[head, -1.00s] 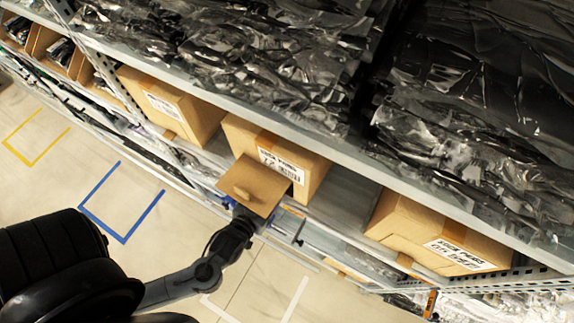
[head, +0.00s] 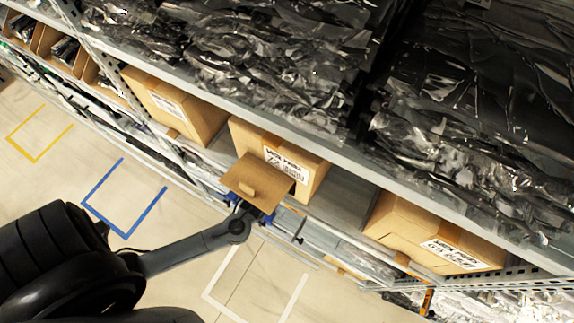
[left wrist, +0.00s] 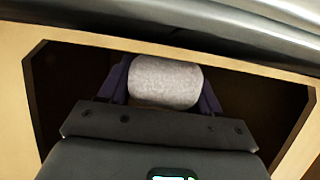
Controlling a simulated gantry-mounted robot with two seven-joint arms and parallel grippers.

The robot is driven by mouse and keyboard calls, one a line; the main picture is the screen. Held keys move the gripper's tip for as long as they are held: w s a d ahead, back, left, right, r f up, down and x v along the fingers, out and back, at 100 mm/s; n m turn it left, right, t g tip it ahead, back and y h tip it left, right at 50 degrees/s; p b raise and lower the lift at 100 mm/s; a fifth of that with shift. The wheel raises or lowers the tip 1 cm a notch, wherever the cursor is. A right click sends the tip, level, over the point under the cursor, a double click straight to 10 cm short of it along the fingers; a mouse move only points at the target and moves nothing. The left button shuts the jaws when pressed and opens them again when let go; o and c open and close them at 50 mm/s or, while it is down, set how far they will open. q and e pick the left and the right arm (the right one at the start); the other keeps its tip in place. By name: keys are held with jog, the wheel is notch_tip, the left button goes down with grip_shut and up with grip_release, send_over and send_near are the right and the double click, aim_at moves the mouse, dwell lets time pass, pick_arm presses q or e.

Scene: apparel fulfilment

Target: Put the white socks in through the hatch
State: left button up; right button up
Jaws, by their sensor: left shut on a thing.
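The white socks (left wrist: 166,82) are a pale rolled bundle in the left wrist view, held between the blue fingers of my left gripper (left wrist: 163,92). Behind them is the dark hatch opening, framed by a cardboard rim (left wrist: 290,78). The socks look to be at or inside that opening; the exact depth is unclear. In the head view my left gripper (head: 250,207) is at the front of the middle cardboard box (head: 250,137), partly under its open flap (head: 258,181), which hides the socks. My right gripper is not in view.
Closed-looking boxes stand on the same shelf to the left (head: 180,105) and right (head: 430,235). A metal shelf edge (left wrist: 270,22) runs just above the opening. Shiny black bagged goods (head: 270,70) fill the shelf above. The floor has yellow, blue and white marked outlines.

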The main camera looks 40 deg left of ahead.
pick_arm(q)
jog(key=shift+s+f, duration=0.1)
jog(key=o, duration=1.1)
jog(key=shift+c, duration=0.2)
jog(key=shift+b+v, duration=0.35)
jog(key=shift+v, duration=3.4)
jog(key=shift+d, duration=0.1)
